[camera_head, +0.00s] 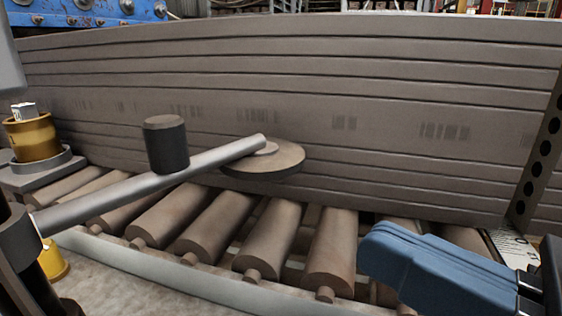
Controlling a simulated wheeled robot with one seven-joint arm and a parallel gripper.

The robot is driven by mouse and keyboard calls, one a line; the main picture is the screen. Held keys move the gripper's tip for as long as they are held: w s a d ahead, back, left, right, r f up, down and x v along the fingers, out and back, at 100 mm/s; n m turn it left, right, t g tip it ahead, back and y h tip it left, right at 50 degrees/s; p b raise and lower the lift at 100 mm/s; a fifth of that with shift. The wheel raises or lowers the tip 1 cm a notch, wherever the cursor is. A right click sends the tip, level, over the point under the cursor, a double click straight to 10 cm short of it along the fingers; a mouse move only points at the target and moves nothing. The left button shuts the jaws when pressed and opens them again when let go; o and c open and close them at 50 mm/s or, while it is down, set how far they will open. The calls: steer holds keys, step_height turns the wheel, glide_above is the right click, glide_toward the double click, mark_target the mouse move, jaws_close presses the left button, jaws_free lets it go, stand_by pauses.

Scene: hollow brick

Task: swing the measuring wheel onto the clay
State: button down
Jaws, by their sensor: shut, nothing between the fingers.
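The measuring wheel (283,162) is a flat brown disc at the end of a grey metal arm (100,198). A dark cylindrical knob (166,146) stands upright on that arm. The arm runs from a dark pivot at the lower left towards the picture's middle. The clay (300,60) is a long grey-brown grooved column behind the wheel. The disc overlaps the clay's lower face in the picture; I cannot tell whether they touch. My gripper (372,248), with blue fingers, is at the lower right, shut and empty, apart from the knob and wheel.
Brown rollers (205,228) lie in a row under and before the clay. A pale rail (160,272) runs along their front ends. A brass-coloured fitting (32,138) stands at the left. A dark perforated upright (540,155) stands at the right edge.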

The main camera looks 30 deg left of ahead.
mark_target(223, 161)
steer(key=shift+n+g, duration=0.3)
steer(key=shift+g, duration=0.1)
steer(key=w+a, duration=0.1)
steer(key=a, duration=0.7)
steer(key=w+a+r, duration=0.1)
steer(key=a, duration=0.3)
steer(key=shift+w+a+p, duration=0.3)
steer(key=shift+a+p, duration=0.05)
steer(key=shift+a, duration=0.05)
steer(key=shift+w+a, duration=0.1)
steer(key=shift+a, duration=0.55)
steer(key=a, duration=0.1)
steer(key=w+a, duration=0.1)
steer(key=a, duration=0.1)
steer(key=s+d+b, duration=0.1)
steer(key=d, duration=0.7)
steer(key=shift+f, duration=0.2)
steer(key=shift+s, duration=0.15)
